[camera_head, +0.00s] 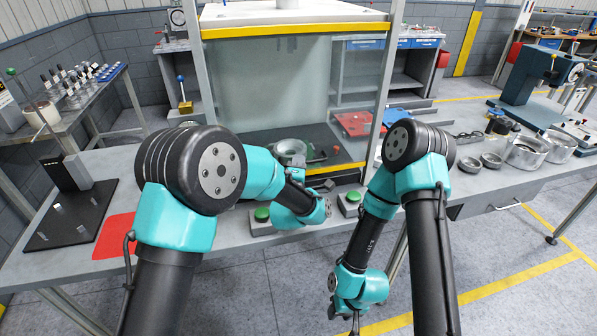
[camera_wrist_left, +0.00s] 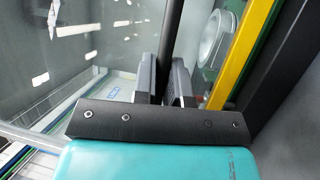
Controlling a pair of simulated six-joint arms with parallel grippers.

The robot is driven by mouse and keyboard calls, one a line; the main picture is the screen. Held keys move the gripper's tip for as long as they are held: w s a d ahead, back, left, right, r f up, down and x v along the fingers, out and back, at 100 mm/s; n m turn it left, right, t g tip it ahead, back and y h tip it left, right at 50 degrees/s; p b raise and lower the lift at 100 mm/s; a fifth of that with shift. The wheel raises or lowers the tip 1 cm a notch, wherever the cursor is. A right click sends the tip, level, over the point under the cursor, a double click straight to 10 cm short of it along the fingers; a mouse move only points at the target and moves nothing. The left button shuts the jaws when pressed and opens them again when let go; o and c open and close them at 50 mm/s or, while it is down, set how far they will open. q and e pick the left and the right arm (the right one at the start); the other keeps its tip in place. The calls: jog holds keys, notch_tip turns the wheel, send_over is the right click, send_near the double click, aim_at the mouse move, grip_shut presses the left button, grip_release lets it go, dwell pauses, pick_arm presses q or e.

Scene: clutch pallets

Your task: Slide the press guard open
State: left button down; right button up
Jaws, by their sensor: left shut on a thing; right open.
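The press guard (camera_head: 265,85) is a clear pane across the front of the press, between grey posts, with yellow bars above and below. In the left wrist view, its pane (camera_wrist_left: 105,40) is on the left and a yellow bar (camera_wrist_left: 232,50) on the right. My left gripper (camera_wrist_left: 163,85) is shut on an upright black bar (camera_wrist_left: 170,35), seemingly the guard's handle. In the head view my left gripper (camera_head: 327,187) is low at the press front, and its grip is hard to see. My right gripper (camera_head: 355,316) hangs open and empty before the bench.
Green buttons (camera_head: 262,214) (camera_head: 352,197) sit on the bench's front edge. A metal ring part (camera_head: 290,147) is inside the press. A red mat (camera_head: 114,236) and black plate (camera_head: 75,212) lie left. Metal cups (camera_head: 525,152) and a machine (camera_head: 540,85) stand right.

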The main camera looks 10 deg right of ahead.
pick_arm(q)
notch_tip(320, 180, up, 30)
jog(key=shift+f, duration=0.25)
jog(key=c, duration=1.2)
grip_release()
jog(key=shift+s+f, duration=0.1)
jog(key=shift+s, duration=0.05)
jog(key=v, duration=1.7)
jog(key=shift+a, duration=0.2)
